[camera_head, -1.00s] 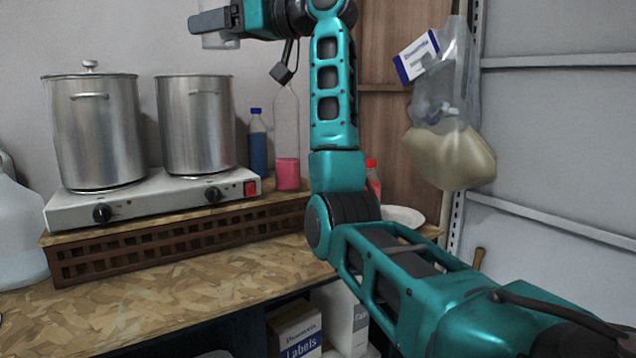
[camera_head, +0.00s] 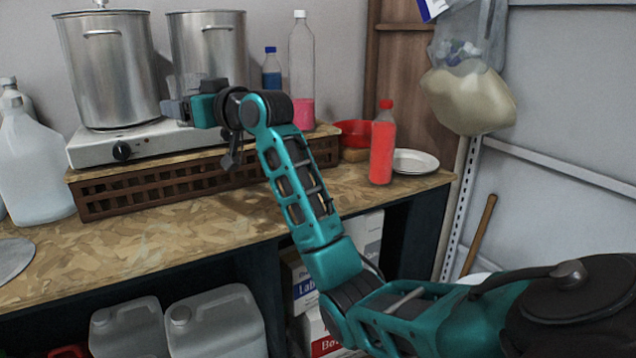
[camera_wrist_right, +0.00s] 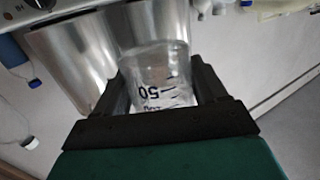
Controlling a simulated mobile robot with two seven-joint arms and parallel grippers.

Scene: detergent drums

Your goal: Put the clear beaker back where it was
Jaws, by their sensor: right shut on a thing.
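The clear beaker (camera_wrist_right: 157,72) with black markings is between the dark fingers of my right gripper (camera_wrist_right: 162,85) in the right wrist view. The gripper is shut on it. In the head view my right gripper (camera_head: 174,108) points left, in front of the two steel pots. The beaker is hard to make out there. My left gripper is not in view.
Steel pots (camera_head: 108,70) (camera_head: 208,48) stand on a white hot plate (camera_head: 150,142), on a brown slatted riser (camera_head: 150,188). Bottles stand behind and right, with a red bottle (camera_head: 382,148) by a plate (camera_head: 413,161). Jugs (camera_head: 32,165) stand left. The wooden bench front (camera_head: 200,225) is fairly clear.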

